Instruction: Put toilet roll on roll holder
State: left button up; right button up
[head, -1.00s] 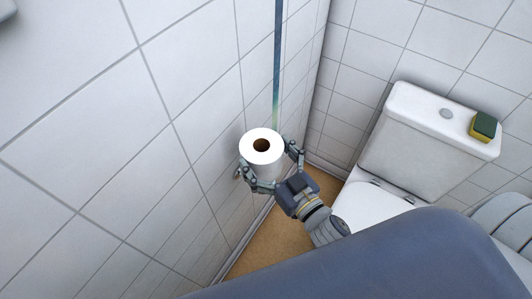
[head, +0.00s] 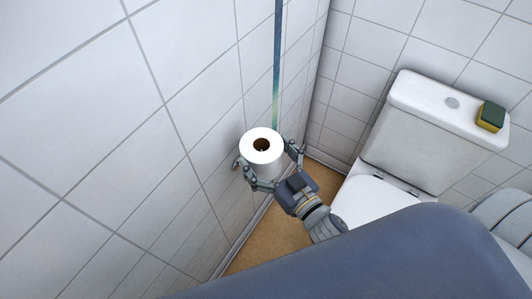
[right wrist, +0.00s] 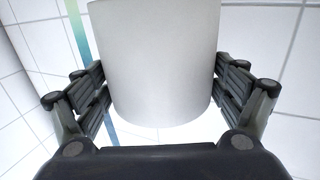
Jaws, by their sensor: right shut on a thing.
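The white toilet roll (head: 262,148) is upright beside the tiled wall, its brown core facing up in the head view. A small light spot shows inside the core; I cannot tell what it is. My right gripper (head: 271,170) is shut around the roll, one finger on each side. In the right wrist view the roll (right wrist: 155,60) fills the space between the fingers. The rest of the holder is hidden or unclear. My left gripper is out of view.
A white toilet (head: 425,130) stands at the right, with a green and yellow sponge (head: 490,117) on its cistern. A blue-green stripe (head: 277,70) runs down the wall behind the roll. Some brown floor (head: 265,243) shows below the gripper.

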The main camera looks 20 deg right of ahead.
jog(key=o, duration=0.9)
jog(key=v, duration=1.2)
